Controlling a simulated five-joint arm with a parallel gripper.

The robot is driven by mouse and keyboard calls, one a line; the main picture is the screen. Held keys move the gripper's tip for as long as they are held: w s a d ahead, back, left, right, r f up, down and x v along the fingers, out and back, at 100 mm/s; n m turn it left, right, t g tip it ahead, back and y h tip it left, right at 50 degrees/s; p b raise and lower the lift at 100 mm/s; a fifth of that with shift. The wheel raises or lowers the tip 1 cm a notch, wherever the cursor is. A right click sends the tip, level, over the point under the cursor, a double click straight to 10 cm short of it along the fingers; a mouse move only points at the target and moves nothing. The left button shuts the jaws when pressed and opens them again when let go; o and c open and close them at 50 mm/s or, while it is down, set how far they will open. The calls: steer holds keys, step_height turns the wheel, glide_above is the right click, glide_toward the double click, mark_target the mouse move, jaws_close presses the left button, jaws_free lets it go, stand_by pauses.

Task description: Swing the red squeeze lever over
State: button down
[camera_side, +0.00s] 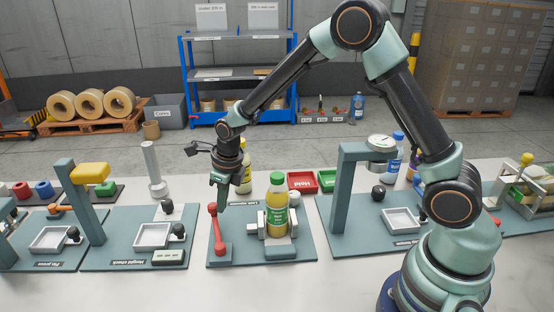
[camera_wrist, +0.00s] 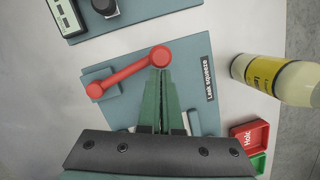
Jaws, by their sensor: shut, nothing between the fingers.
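The red squeeze lever (camera_side: 218,232) stands at the left of the leak squeeze plate (camera_side: 236,256), its knob end up. In the wrist view the lever (camera_wrist: 127,73) runs from its pivot at the left to its round knob just ahead of my fingertips. My gripper (camera_side: 221,207) points down close beside the knob, shut and empty. It also shows in the wrist view (camera_wrist: 163,77), where its tips meet the knob's edge; I cannot tell whether they touch. A green-capped bottle (camera_side: 277,207) stands upright between grey jaws on the same plate, right of the lever.
A red tray (camera_side: 301,181) and a green tray (camera_side: 327,180) lie behind the plate. A yellow bottle (camera_side: 244,174) stands behind my gripper. The height check station (camera_side: 120,250) is at the left, and a gauge stand (camera_side: 343,195) is at the right.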

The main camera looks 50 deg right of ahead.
mark_target(210, 209)
steer(key=shift+w+a, duration=0.3)
steer(key=shift+w, duration=0.05)
steer(key=shift+w+a+n, duration=0.45)
steer(key=shift+a+n, duration=0.1)
steer(key=shift+n, duration=0.15)
steer(key=shift+w+a, duration=0.2)
steer(key=shift+a, duration=0.15)
steer(key=shift+r, duration=0.15)
steer(key=d+v, duration=0.1)
steer(key=v, duration=0.8)
steer(key=shift+w+d+r, duration=0.15)
steer(key=shift+d+r, duration=0.1)
steer(key=shift+r, duration=0.1)
